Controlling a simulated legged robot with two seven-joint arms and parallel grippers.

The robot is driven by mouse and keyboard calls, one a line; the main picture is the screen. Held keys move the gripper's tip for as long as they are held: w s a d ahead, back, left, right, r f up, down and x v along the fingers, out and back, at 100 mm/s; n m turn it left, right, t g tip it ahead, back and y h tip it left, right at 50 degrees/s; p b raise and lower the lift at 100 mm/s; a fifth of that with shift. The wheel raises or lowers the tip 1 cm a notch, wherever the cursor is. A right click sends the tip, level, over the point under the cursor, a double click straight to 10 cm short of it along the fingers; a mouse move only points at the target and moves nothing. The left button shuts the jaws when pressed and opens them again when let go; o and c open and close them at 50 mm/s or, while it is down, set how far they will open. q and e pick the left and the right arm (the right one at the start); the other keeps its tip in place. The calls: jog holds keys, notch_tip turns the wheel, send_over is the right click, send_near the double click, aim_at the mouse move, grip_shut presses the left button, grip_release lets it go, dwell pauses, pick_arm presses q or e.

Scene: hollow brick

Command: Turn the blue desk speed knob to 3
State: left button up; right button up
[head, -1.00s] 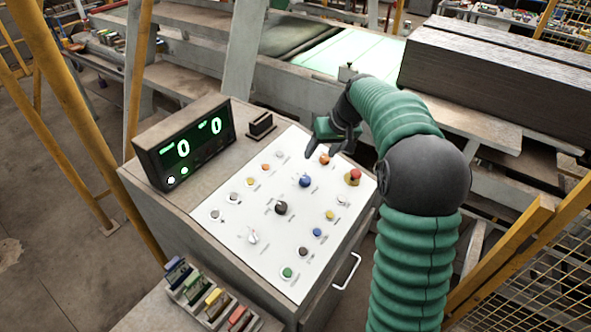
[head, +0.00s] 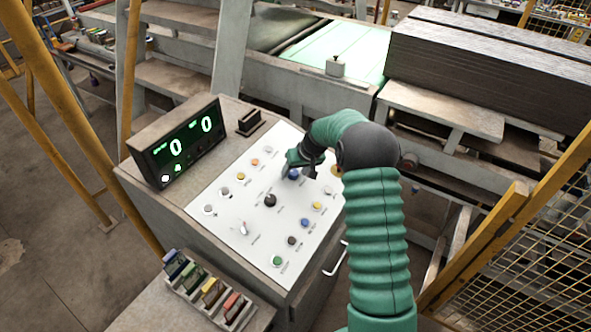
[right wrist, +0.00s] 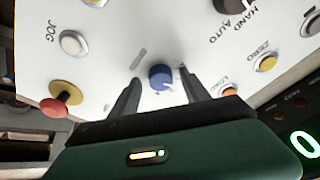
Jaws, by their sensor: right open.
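The blue speed knob (head: 293,174) sits on the white sloped panel of the desk, partly covered by my right gripper (head: 301,169) in the head view. In the right wrist view the blue knob (right wrist: 160,76) lies between my two open dark fingers, one on each side. The knob carries a small pale mark toward its lower right; no number beside it is readable. I cannot tell whether the fingers touch it. The desk display (head: 180,142) shows 0 and 0 in green. My left gripper is not in view.
A red mushroom button (right wrist: 55,106) and a white JOG button (right wrist: 73,43) are near the knob. A black knob (head: 270,200) and several coloured buttons share the panel (head: 228,212). A rack of coloured blocks (head: 208,291) stands at the desk's front.

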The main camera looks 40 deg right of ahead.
jog(key=shift+w+f, duration=0.2)
jog(key=shift+w, duration=0.1)
jog(key=c, duration=0.6)
grip_shut()
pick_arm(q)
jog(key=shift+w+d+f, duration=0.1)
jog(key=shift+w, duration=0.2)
pick_arm(e)
jog(key=shift+d, duration=0.1)
jog(key=shift+m, duration=0.3)
jog(key=m, duration=0.3)
jog(key=shift+r+h+p, duration=0.15)
jog(key=shift+h+p, duration=0.15)
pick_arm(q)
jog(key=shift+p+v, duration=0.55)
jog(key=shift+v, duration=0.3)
pick_arm(e)
jog(key=shift+m+g, duration=0.5)
jog(key=shift+m, duration=1.7)
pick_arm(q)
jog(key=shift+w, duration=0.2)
pick_arm(e)
jog(key=shift+w, duration=0.1)
